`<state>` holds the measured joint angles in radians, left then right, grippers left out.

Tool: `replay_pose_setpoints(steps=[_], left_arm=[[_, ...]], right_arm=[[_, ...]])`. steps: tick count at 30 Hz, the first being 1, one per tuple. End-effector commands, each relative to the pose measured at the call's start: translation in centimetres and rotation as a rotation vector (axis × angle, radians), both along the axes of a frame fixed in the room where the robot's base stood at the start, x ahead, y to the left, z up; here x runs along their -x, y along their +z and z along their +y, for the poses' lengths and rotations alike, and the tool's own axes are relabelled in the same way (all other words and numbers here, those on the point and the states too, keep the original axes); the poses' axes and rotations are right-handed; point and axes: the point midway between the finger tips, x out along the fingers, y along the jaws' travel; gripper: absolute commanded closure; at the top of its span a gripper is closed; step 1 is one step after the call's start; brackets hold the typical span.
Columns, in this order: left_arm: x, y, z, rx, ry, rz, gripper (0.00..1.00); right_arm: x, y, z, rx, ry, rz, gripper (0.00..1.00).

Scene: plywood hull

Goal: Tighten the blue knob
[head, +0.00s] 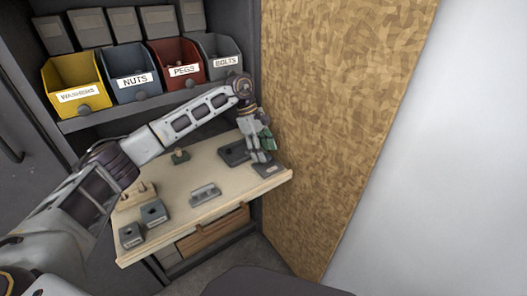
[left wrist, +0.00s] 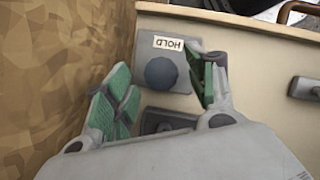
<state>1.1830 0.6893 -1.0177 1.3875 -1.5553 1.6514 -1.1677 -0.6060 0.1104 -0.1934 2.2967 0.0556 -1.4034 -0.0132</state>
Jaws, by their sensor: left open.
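A round dark blue-grey knob (left wrist: 161,73) sits on a grey plate (left wrist: 178,52) labelled HOLD in the left wrist view. My left gripper (left wrist: 166,82) is open, its green-padded fingers apart on either side of the knob as seen from the wrist; I cannot tell whether they touch it. In the head view my left gripper (head: 262,155) points down over the right end of the workbench (head: 222,205), above the labelled plate (head: 270,169). The knob is hidden by the gripper there. My right gripper is not in view.
A dark plate (head: 233,153) lies just left of the gripper. A grey fixture (head: 204,194) and small boxes (head: 153,212) stand further left on the bench. Labelled bins (head: 131,78) line the shelf behind. A chipboard wall (head: 335,110) rises close on the right.

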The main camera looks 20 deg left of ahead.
Motion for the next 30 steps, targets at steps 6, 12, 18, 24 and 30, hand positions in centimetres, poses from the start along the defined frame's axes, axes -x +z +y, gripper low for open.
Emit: replay_pose_setpoints(steps=[6, 12, 18, 24, 30], left_arm=[[-0.1, 2.3, 0.0, 0.001, 0.000, -0.003, 0.44], [-0.1, 5.2, -0.1, 0.001, -0.002, -0.004, 0.44], [-0.1, 7.8, 0.0, 0.001, 0.000, -0.003, 0.44], [-0.1, 9.1, 0.0, 0.000, -0.001, -0.001, 0.44], [-0.1, 9.4, 0.0, 0.000, -0.001, -0.001, 0.44]], right_arm=[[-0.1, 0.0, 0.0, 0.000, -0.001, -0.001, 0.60], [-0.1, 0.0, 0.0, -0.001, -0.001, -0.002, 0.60], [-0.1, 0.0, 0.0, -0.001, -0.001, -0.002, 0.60], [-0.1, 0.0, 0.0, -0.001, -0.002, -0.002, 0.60], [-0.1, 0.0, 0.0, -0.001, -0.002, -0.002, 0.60]])
